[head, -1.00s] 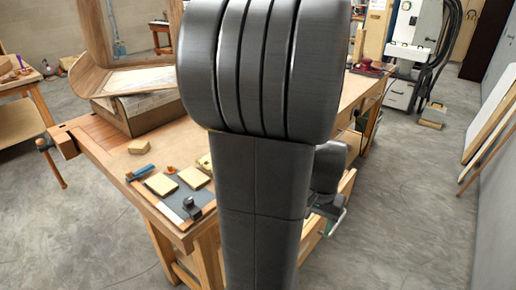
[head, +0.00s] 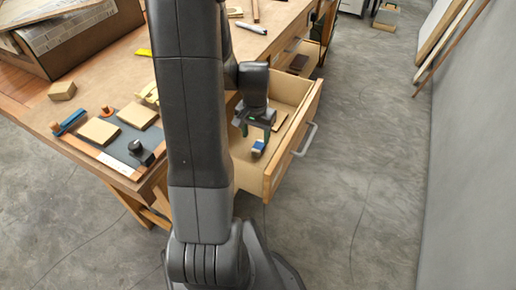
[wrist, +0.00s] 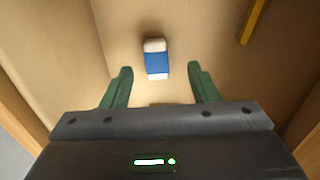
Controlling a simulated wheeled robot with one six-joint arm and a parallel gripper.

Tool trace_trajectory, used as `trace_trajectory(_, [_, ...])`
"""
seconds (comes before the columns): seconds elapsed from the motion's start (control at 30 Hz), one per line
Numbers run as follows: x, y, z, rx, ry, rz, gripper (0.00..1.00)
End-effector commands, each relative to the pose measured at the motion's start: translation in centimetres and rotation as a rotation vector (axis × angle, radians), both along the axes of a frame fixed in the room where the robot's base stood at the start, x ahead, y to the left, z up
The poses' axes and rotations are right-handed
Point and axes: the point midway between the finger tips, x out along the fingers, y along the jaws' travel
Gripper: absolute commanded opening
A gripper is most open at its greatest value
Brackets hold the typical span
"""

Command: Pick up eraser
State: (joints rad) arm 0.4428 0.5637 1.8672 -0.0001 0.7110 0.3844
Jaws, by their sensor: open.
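The eraser is a small white block with a blue sleeve (wrist: 157,62). It lies on the floor of the open wooden drawer (head: 303,125), and it also shows in the head view (head: 258,148). In the head view my gripper (head: 256,128) is over the drawer, pointing down, close above the eraser. The exact height gap cannot be told.
A yellow stick (wrist: 253,20) lies in the drawer to the right of the eraser. Drawer walls stand on both sides. The workbench top (head: 100,75) beside the drawer holds wooden blocks, a dark mat and tools. A second open drawer (head: 297,60) is farther back.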

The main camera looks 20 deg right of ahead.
Motion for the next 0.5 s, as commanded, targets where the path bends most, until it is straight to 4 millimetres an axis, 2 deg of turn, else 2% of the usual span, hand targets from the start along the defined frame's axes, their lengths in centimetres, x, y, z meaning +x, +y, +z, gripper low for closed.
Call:
trace_trajectory(0.17, [0.0,-0.2,-1.1,0.001,0.001,0.0,0.55])
trace_trajectory(0.5, [0.0,-0.8,-5.2,0.001,0.001,0.001,0.55])
